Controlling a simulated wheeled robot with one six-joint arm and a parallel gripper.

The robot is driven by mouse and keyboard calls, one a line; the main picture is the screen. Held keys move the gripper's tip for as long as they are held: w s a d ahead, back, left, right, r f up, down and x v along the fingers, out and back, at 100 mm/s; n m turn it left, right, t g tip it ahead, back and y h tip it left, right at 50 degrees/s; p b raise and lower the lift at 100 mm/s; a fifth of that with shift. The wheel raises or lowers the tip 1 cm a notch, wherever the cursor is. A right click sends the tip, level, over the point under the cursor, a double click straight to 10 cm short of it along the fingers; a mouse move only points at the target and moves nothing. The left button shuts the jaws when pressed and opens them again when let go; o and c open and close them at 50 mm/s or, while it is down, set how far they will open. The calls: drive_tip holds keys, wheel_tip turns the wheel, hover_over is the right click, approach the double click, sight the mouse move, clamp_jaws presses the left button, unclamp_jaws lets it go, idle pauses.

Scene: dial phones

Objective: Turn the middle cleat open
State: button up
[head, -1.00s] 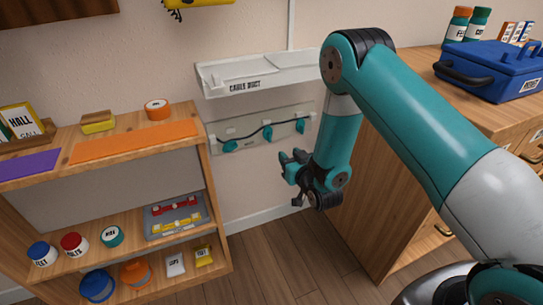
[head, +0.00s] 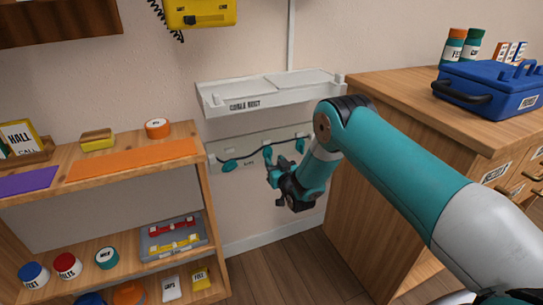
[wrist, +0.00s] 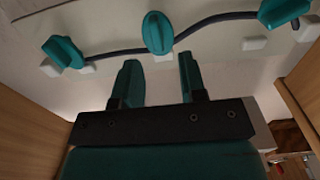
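The middle cleat (head: 268,154) is a teal knob on a pale wall board (head: 240,147) under the cable duct. In the wrist view the middle cleat (wrist: 157,33) stands nearly upright across a dark cable. The left cleat (wrist: 62,50) leans diagonally, and the right cleat (wrist: 284,11) is partly cut off by the top edge. My gripper (wrist: 158,75) is open and empty, its two teal fingers apart. In the wrist view the fingertips are just below the middle cleat, with a gap between them. In the head view my gripper (head: 277,174) is in front of the board's lower part.
The white cable duct (head: 270,93) juts out above the board. A wooden shelf (head: 203,165) with jars and trays stands on the left. A wooden cabinet (head: 365,190) with a blue toolbox (head: 490,88) stands on the right. The wall and floor between them are clear.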

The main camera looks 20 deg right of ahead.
sight(270, 157)
drive_tip(key=shift+w+a+f+b, duration=0.15)
drive_tip(key=shift+w+b, duration=0.2)
drive_tip(key=shift+w, duration=1.5)
clamp_jaws()
